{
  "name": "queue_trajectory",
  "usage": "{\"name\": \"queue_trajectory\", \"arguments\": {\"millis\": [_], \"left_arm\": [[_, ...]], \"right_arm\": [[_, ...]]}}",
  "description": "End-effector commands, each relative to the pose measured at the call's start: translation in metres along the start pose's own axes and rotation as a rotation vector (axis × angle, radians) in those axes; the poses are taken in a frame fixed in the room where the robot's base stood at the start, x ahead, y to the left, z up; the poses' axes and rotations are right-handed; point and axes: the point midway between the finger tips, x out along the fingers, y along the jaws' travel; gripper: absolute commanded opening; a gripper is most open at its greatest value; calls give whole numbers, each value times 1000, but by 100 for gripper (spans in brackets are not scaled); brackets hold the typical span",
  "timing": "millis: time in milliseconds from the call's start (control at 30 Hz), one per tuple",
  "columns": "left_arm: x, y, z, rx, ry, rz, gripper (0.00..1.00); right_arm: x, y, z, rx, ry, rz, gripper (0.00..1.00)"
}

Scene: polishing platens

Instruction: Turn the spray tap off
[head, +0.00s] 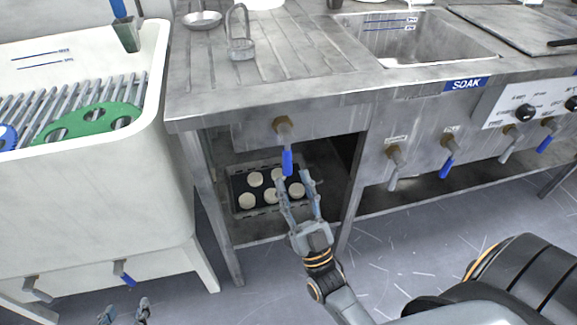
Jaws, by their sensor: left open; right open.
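A brass tap with a blue lever (287,160) sits on the steel front below the drainboard. Its lever hangs straight down. My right gripper (295,178) is open and empty, its fingertips just below and right of the lever's lower end; I cannot tell if they touch it. Other taps on the bench front are a grey-lever tap (394,172) and a blue-lever tap (447,162), with small labels above them too small to read. No label marks which is the spray tap. My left gripper (125,312) is open at the bottom left edge, below the white tank's taps.
A white tank (95,195) with a rack and green plate stands left, with a grey-lever tap (37,290) and blue-lever tap (124,272). A black tray (236,190) of pale discs sits on the lower shelf behind my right gripper. A SOAK sign (466,84) is below the sink (455,50).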

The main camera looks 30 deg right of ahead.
Motion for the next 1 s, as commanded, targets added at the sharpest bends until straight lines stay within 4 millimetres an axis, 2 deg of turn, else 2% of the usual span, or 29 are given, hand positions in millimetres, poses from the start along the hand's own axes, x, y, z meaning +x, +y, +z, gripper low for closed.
{"name": "queue_trajectory", "arguments": {"millis": [33,200,400,1000], "left_arm": [[0,0,0,0,0,0,50],[0,0,0,0,0,-1,50],[0,0,0,0,0,-1,50],[0,0,0,0,0,-1,50]], "right_arm": [[-13,0,2,0,-7,-1,41],[-45,0,1,1,-4,-1,41],[-65,0,1,1,-2,-1,41],[-67,0,0,1,-2,-1,41]]}}
